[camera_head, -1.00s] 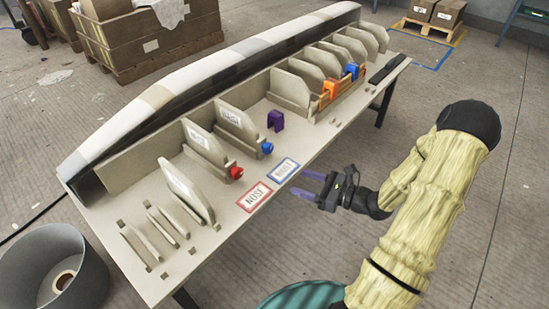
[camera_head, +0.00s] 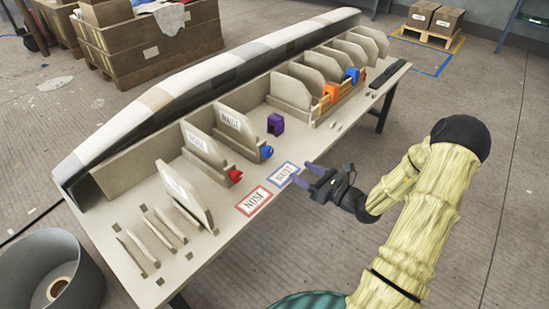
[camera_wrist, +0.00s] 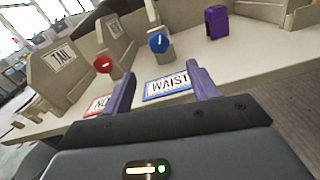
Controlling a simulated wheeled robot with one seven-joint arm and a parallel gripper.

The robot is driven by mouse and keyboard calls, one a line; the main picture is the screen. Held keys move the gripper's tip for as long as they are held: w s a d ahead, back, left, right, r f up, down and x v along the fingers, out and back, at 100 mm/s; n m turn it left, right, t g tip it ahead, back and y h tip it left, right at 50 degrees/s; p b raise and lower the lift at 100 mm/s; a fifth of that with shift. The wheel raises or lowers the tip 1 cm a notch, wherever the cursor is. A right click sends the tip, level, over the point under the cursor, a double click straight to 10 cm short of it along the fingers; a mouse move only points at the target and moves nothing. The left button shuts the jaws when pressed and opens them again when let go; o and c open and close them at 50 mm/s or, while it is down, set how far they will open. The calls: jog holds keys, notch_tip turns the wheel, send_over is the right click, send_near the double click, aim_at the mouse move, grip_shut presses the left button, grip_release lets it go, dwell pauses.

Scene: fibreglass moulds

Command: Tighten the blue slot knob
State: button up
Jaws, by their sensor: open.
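The blue slot knob (camera_head: 266,152) sits on the front end of the slot with the tall labelled panel, at the middle of the table. In the wrist view the blue knob (camera_wrist: 158,42) shows its round face with a pale slot line, upright or slightly tilted. My gripper (camera_head: 302,174) is open and empty, with purple fingers at the table's front edge, over the blue-bordered WAIST card (camera_head: 286,174). In the wrist view my gripper (camera_wrist: 163,92) frames that card, and the knob lies beyond the fingertips, apart from them.
A red knob (camera_head: 235,176) stands left of the blue one, by a red-bordered card (camera_head: 254,200). A purple block (camera_head: 275,124) stands to the right. Thin upright panels fill the table's near end.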

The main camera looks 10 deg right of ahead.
aim_at(271, 153)
jog(key=b+x, duration=0.3)
jog(key=x, duration=0.9)
jog(key=shift+a+b, duration=0.1)
jog(key=shift+b, duration=0.2)
jog(key=c, duration=1)
jog(key=shift+r+p, duration=0.15)
jog(key=shift+p, duration=0.5)
